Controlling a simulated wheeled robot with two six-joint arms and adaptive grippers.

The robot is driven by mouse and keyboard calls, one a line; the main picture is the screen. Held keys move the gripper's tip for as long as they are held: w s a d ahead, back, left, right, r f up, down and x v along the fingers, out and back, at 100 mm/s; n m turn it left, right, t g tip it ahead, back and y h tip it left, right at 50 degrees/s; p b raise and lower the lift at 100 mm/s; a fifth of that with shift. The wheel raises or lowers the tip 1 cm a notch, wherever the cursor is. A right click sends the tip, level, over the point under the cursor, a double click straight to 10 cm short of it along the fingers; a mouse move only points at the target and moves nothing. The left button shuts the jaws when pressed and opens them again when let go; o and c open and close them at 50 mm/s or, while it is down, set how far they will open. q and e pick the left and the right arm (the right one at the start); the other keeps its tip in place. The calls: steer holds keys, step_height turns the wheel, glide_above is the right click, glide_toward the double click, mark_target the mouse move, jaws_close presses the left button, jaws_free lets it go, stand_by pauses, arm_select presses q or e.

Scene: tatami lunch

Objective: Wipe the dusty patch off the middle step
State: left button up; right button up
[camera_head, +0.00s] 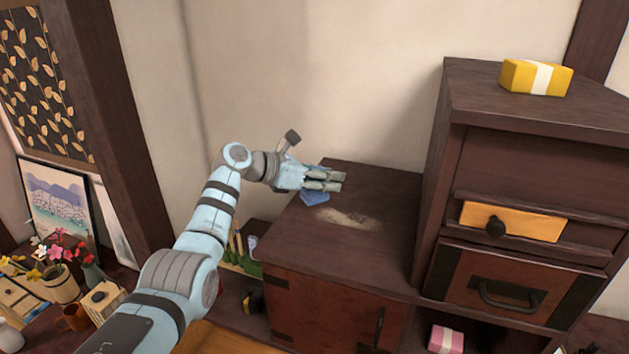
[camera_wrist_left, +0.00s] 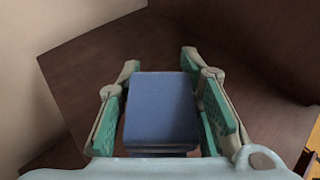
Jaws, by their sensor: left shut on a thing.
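The middle step (camera_head: 382,188) is a dark wooden cabinet top; its surface also fills much of the left wrist view (camera_wrist_left: 90,75). A pale dusty patch (camera_head: 347,217) lies on it, near the middle. My left gripper (camera_head: 325,182) is over the far left part of the step, shut on a blue block-like sponge (camera_head: 314,198). In the left wrist view the sponge (camera_wrist_left: 162,110) sits between the two green-padded fingers. The sponge is just left of and behind the patch; I cannot tell whether it touches the step. My right gripper is not in view.
A taller cabinet step (camera_head: 540,190) with drawers borders the step on the right, with a yellow wrapped box (camera_head: 536,77) on top. A wall (camera_head: 330,80) stands behind. Flowers (camera_head: 62,250) and small items crowd the lower left. A pink box (camera_head: 446,340) sits low in front.

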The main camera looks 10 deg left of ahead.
arm_select(q)
steer(key=shift+r, duration=0.9)
